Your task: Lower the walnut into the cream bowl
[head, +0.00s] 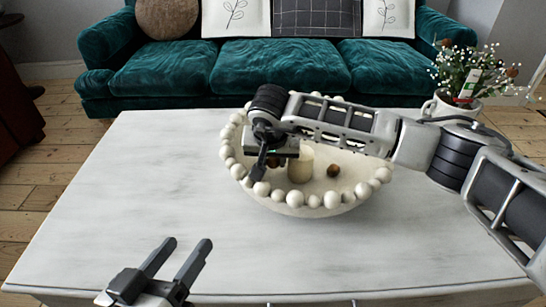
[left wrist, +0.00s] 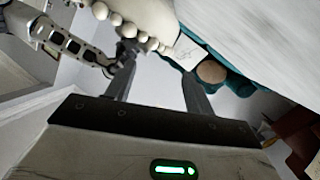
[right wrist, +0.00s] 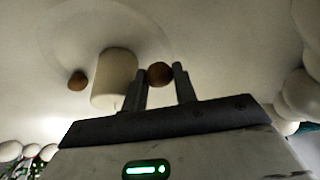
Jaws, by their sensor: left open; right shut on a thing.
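The cream bowl (head: 290,208), rimmed with white beads, stands on the pale table. My right gripper (head: 268,165) points down inside its rim, at the left part of the bowl. In the right wrist view the walnut (right wrist: 159,74), a round brown ball, is between the two fingertips, with the bowl's inner surface (right wrist: 215,40) behind it. The gripper is shut on it; whether the walnut touches the bowl I cannot tell. My left gripper (head: 188,243) is open and empty at the table's near left.
A cream candle (head: 301,165) stands in the bowl close to the right gripper. Another brown ball (head: 333,170) lies beyond it. A white flower vase (head: 450,108) is at the back right, before a green sofa (head: 235,68). The table's left side is clear.

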